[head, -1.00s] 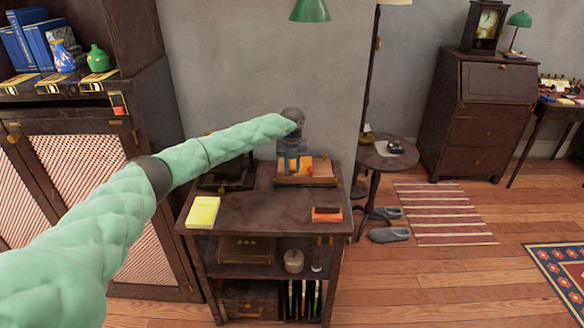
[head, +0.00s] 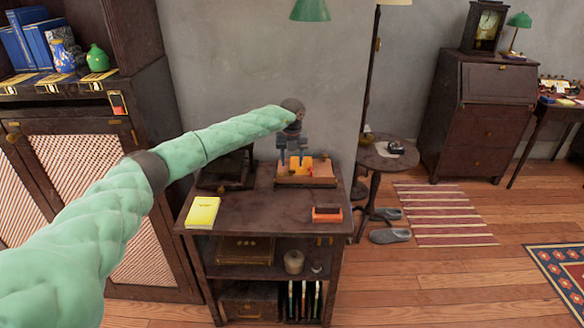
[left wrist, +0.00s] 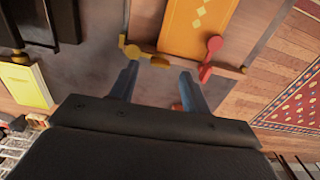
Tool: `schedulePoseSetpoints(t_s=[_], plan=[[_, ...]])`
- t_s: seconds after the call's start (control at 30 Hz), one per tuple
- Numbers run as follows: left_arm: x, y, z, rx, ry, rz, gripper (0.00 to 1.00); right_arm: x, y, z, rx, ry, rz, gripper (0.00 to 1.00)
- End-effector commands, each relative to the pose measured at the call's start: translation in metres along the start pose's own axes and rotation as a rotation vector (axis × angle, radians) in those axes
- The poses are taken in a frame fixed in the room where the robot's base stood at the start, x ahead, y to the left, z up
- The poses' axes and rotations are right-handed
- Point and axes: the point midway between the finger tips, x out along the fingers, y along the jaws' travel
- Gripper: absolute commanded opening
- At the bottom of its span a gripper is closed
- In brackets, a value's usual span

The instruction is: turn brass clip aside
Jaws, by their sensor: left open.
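The brass clip (left wrist: 134,50) shows in the left wrist view as a dull yellow knobbed piece at the near-left edge of a wooden board (left wrist: 228,68). A red clip (left wrist: 209,60) stands at the board's right. An orange-yellow book (left wrist: 195,25) with pale diamonds lies on the board between them. In the head view the book (head: 322,165) is partly behind my left gripper (head: 293,168). That gripper is open and empty, its fingers pointing down over the board. In the wrist view the left finger (left wrist: 158,78) tip is close to the brass clip; contact cannot be told. My right gripper is out of view.
The board rests on a dark wooden stand (head: 260,208). A yellow pad (head: 203,212) lies at its front left, a small orange-and-dark box (head: 327,214) at its front right. A dark object (head: 225,172) stands left of the board. The stand's front middle is clear.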

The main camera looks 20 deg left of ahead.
Motion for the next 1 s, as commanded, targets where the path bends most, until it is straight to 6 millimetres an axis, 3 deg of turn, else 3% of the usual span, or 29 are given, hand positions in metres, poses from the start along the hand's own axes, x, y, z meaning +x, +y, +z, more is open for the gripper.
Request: schedulePoseSetpoints(t_s=[0.33, 0.87, 1.0], plan=[[-0.043, 0.0, 0.001, 0.001, -0.002, 0.0, 0.47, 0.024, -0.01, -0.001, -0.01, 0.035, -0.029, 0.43], [-0.048, -0.001, 0.0, 0.033, -0.001, -0.001, 0.47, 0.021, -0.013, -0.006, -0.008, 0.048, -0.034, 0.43], [-0.048, -0.013, 0.012, 0.089, -0.066, -0.067, 0.47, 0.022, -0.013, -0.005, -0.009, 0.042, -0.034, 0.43]])
